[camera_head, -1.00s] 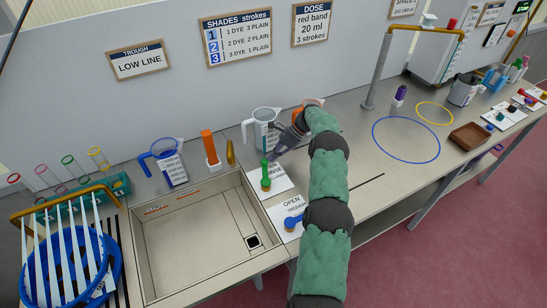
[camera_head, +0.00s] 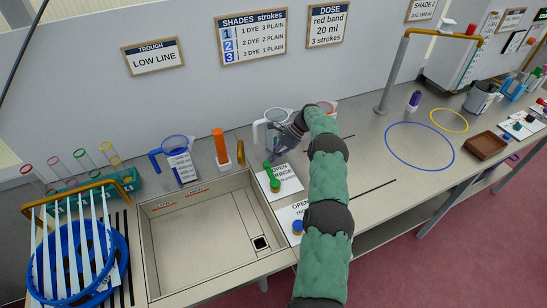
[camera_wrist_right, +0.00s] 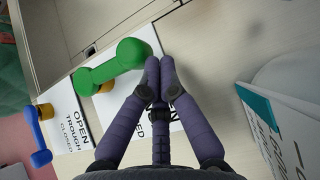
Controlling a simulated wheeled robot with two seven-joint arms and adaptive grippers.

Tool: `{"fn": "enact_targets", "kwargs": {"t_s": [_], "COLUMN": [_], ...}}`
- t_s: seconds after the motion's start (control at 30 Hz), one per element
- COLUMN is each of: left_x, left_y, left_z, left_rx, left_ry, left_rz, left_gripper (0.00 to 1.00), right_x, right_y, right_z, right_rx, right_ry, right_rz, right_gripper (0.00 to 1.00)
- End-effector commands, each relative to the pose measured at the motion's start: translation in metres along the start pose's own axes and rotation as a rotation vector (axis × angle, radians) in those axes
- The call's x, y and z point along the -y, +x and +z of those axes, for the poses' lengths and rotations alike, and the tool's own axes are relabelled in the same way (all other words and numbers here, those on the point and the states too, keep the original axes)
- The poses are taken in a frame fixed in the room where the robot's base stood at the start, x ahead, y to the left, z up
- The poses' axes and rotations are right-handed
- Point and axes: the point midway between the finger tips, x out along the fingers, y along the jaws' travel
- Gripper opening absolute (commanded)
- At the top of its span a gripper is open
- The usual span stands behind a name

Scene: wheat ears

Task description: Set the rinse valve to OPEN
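The rinse valve has a green handle (camera_head: 270,172) on a white card beside the trough basin. In the right wrist view the green handle (camera_wrist_right: 110,68) runs from its yellow-orange base to a round free end at the upper right. My right gripper (camera_wrist_right: 159,66) has its fingertips together beside that free end; whether they touch it I cannot tell. Nothing shows between the fingers. In the head view the right gripper (camera_head: 292,134) is partly hidden by its arm. The rinse card (camera_wrist_right: 150,42) is partly covered by the fingers. My left gripper is not in view.
A blue trough valve handle (camera_wrist_right: 39,135) sits on the neighbouring card. A clear jug (camera_head: 266,127) stands close behind the right gripper.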

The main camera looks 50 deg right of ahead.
Motion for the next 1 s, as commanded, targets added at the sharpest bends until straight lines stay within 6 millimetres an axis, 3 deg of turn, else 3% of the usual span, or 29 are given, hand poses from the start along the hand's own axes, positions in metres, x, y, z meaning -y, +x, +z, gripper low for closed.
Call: {"fn": "enact_targets", "kwargs": {"t_s": [0.33,0.7,1.0], "left_x": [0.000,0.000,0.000], "left_y": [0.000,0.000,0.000], "left_z": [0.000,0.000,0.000], "left_rx": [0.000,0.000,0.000], "left_ry": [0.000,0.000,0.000], "left_rz": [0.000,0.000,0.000], "left_gripper": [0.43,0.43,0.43], "right_x": [0.001,0.001,0.001], "right_y": [-0.006,-0.058,-0.075], "right_z": [0.000,-0.001,0.000], "right_rx": [-0.001,-0.001,-0.001], "right_ry": [0.000,0.000,-0.001], "right_rz": [-0.002,-0.002,-0.001], "right_gripper": [0.00,0.00,0.00]}}
